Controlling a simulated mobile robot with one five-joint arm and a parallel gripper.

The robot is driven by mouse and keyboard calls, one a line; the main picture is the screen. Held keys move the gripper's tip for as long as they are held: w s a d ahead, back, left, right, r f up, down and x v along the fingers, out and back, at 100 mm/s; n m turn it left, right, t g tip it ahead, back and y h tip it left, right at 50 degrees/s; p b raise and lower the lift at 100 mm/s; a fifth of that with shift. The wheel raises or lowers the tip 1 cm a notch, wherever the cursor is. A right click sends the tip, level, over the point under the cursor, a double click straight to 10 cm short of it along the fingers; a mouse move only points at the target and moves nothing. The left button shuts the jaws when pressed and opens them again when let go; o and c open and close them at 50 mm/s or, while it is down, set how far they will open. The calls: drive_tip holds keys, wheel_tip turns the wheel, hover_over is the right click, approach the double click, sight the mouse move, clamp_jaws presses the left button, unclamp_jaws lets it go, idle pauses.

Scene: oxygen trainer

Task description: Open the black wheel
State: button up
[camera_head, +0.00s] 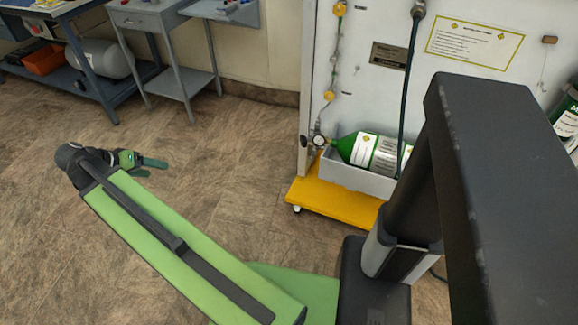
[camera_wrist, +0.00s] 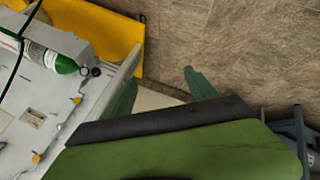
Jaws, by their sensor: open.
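A green gas cylinder (camera_head: 344,147) with white labels lies in a grey tray at the foot of the white panel. A small dark round part, which looks like the black wheel (camera_wrist: 96,71), sits at the cylinder's neck in the wrist view. My gripper (camera_head: 146,164) is open and empty over the floor, well left of the cylinder. Its two green fingers stand apart in the wrist view (camera_wrist: 161,92), touching nothing.
The white panel (camera_head: 376,85) carries a hose, a gauge (camera_head: 319,140) and yellow fittings on a line. It stands on a yellow wheeled base (camera_head: 335,201). A grey trolley (camera_head: 165,52) and a blue bench stand at the back left. The floor between is clear.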

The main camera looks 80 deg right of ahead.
drive_tip(key=s+d+f+m+g+h+b, duration=0.1)
drive_tip(key=s+d+f+m+b, duration=0.2)
drive_tip(key=d+f+b, duration=0.15)
drive_tip(key=s+d+f+m+g+h+b, duration=0.1)
drive_tip(key=s+d+f+m+g+b, duration=0.1)
drive_tip(key=s+d+f+b, duration=0.3)
drive_tip(key=m+g+b, duration=0.9)
drive_tip(key=m+b, duration=0.5)
drive_tip(key=b, duration=0.4)
approach(301, 141)
drive_tip(key=x, duration=0.9)
drive_tip(key=shift+s+a+r, duration=0.15)
drive_tip(key=shift+s+a, duration=0.05)
drive_tip(key=shift+a, duration=0.05)
drive_tip(key=c, duration=1.4)
drive_tip(key=shift+o, duration=0.2)
drive_tip(key=shift+w+n, duration=0.1)
drive_tip(key=shift+n, duration=0.2)
